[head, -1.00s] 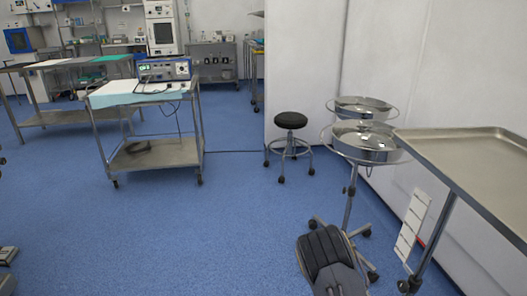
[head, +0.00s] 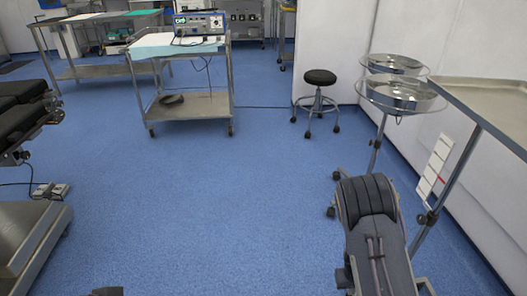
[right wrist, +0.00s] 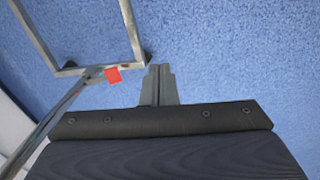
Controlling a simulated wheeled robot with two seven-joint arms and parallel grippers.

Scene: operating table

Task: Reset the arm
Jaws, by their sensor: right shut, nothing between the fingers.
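In the right wrist view, my right gripper (right wrist: 158,70) is shut and empty. Its slim grey fingers lie together and point out over the blue floor, touching nothing visible. A dark panel with rivets hides the finger bases. In the head view, my dark right arm shows at the lower right, in front of the basin stand; its fingertips cannot be made out clearly there.
A basin stand (head: 402,97) and a steel tray table (head: 487,97) stand at the right. A black stool (head: 320,78) and a cart (head: 190,107) stand farther back. The operating table (head: 22,115) is at the left edge. The middle floor (head: 210,210) is clear.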

